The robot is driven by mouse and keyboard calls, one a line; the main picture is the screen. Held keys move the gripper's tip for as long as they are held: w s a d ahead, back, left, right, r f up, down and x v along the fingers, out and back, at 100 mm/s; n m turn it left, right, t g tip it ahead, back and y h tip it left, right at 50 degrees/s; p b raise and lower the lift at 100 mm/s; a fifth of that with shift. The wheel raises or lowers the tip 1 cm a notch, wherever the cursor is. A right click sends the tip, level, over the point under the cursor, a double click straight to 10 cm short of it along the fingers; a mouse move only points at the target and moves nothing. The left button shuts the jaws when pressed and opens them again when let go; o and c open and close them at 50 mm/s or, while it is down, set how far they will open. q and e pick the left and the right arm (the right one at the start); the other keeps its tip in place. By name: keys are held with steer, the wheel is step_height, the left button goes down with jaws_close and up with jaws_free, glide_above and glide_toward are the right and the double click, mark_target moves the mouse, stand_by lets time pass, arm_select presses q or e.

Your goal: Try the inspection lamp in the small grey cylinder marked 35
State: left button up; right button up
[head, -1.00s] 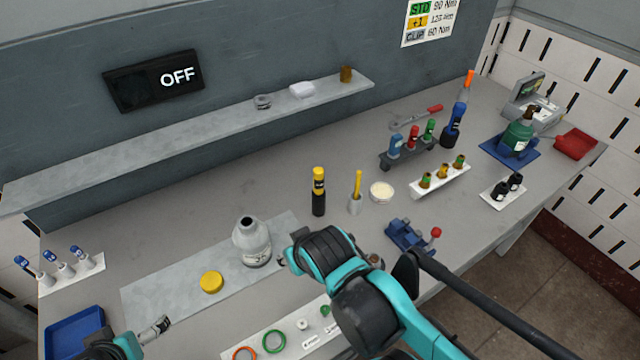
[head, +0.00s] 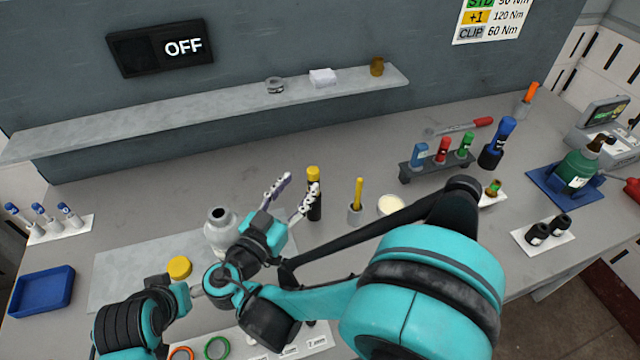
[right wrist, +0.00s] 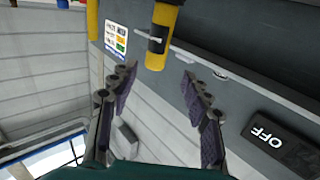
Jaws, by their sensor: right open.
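The inspection lamp, which I take to be the black torch with a yellow head (head: 313,175), stands upright on the bench. My right gripper (head: 297,188) is open beside it, with one finger overlapping the lamp in the head view. In the right wrist view the lamp (right wrist: 157,45) appears beyond the open fingertips (right wrist: 157,82), apparently not held. A grey bottle-shaped cylinder (head: 218,232) with an open neck stands on the grey mat, partly behind my right wrist; I cannot read its mark. My left gripper (head: 198,289) is near the mat's front, its fingertips unclear.
A yellow cap (head: 179,267) lies on the mat (head: 130,270). A grey cup with a yellow stick (head: 356,214) and a round pale dish (head: 390,205) stand right of the lamp. A shelf (head: 200,105) runs along the back wall. The sign reads OFF (head: 183,46).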

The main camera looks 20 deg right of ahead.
mark_target(310, 177)
steer(key=x, duration=0.6)
steer(key=shift+s+d+f, duration=0.15)
steer(key=shift+d+f, duration=0.05)
steer(key=shift+d, duration=0.1)
jaws_close()
